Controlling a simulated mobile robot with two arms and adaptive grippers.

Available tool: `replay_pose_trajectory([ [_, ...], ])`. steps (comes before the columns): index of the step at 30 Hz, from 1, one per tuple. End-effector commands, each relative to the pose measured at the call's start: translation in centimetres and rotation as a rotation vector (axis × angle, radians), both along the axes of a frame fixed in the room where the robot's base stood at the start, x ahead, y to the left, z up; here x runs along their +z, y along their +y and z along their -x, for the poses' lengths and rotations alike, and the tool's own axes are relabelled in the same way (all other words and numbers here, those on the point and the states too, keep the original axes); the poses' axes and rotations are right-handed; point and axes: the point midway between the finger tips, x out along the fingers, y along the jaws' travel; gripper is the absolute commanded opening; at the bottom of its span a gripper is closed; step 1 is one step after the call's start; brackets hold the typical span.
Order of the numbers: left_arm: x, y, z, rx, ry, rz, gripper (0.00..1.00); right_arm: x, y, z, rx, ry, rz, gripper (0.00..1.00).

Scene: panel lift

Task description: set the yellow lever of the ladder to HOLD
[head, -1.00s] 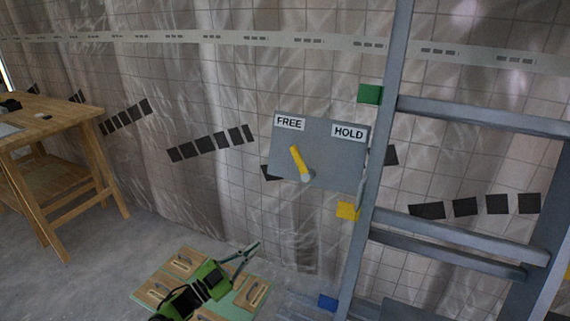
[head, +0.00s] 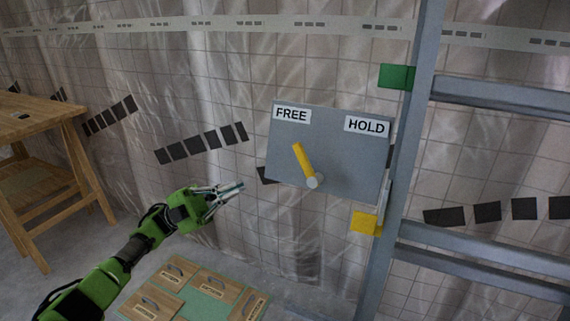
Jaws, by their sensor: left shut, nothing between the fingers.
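The yellow lever (head: 302,160) is on a grey plate (head: 345,165) fixed beside the ladder's (head: 408,150) left upright. It turns on a round pale pivot (head: 313,181) and tilts up and left, toward the FREE label (head: 291,114). The HOLD label (head: 366,125) is at the plate's upper right. My left gripper (head: 238,187) is shut and empty, to the left of the lever and a little lower in the picture, apart from it. My right gripper is not in view.
Wooden panels with handles (head: 178,272) lie on a green base below my left arm. A wooden workbench (head: 45,115) stands at the left. Green (head: 396,76) and yellow (head: 364,223) blocks are on the ladder's upright. A tiled, curtained wall is behind.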

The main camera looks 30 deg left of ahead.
Motion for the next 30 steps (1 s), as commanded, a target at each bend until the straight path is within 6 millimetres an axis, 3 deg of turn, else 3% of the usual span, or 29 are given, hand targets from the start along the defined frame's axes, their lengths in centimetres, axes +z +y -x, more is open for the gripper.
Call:
replay_pose_trajectory([
  [5, 1.0, -1.4, -0.3, -0.003, -0.001, 0.001, 0.0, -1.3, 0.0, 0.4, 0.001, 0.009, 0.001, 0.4],
  [21, 6.8, -9.7, -2.5, -0.001, -0.001, 0.002, 0.0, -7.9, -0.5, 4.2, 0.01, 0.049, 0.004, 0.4],
  [30, 7.6, -11.2, -3.0, 0.001, 0.002, 0.001, 0.0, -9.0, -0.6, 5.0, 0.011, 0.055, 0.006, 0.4],
])
